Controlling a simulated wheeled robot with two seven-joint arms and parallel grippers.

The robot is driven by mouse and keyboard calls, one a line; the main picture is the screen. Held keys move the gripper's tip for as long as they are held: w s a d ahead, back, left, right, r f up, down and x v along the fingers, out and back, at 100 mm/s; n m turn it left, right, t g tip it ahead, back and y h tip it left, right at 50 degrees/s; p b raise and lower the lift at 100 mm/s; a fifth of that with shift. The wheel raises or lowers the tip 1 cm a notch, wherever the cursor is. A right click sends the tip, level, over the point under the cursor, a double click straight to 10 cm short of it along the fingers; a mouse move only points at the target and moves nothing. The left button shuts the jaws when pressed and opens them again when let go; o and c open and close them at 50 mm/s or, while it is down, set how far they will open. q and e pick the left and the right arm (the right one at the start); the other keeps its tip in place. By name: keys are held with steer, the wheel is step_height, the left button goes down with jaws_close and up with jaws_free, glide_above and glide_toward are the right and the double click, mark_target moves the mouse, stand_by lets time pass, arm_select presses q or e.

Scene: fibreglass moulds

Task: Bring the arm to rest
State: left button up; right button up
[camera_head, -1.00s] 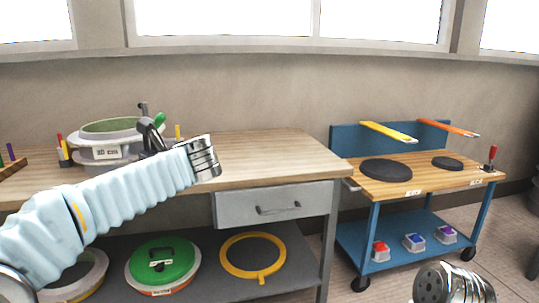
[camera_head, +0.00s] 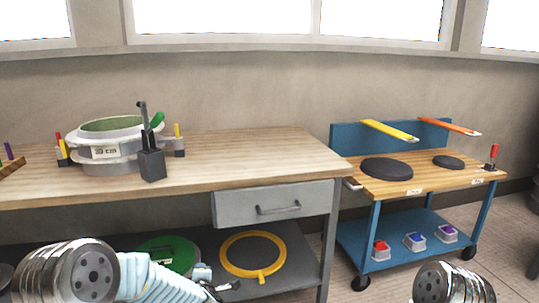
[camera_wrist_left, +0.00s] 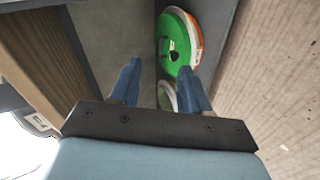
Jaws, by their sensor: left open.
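My left arm (camera_head: 160,282) is low at the front left of the head view, below the worktop's height. Its gripper (camera_head: 222,286) shows small near the bottom edge, in front of the lower shelf. In the left wrist view the gripper (camera_wrist_left: 160,88) has its two blue fingers apart with nothing between them. Beyond the fingers lies the green round lid (camera_wrist_left: 175,45). Of my right arm only a metal joint (camera_head: 450,284) shows at the bottom right; its gripper is out of view.
The wooden bench (camera_head: 250,160) holds a round mould (camera_head: 110,150) and a dark tool holder (camera_head: 152,163). A yellow ring (camera_head: 228,256) and the green lid (camera_head: 165,250) lie on its lower shelf. A blue cart (camera_head: 375,215) stands at the right. The bench's right half is clear.

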arm_select(q)
steer(key=s+d+f+m+g+h, duration=0.3)
steer(key=s+f+m, duration=0.35)
steer(key=f, duration=0.55)
steer(key=s+d+f+m+g+h, duration=0.1)
steer(key=s+d+f+m+g, duration=0.1)
steer(key=s, duration=0.7)
steer(key=s+d+f+m+g+h, duration=0.2)
steer(key=s+f+m, duration=0.3)
steer(key=s, duration=0.4)
steer(key=s+d+f+m+g+h, duration=0.2)
steer(key=s+f+m+g, duration=0.2)
steer(key=s, duration=0.4)
steer(key=shift+s+d+f, duration=0.35)
steer(key=shift+s+f, duration=0.05)
steer(key=shift+f, duration=0.2)
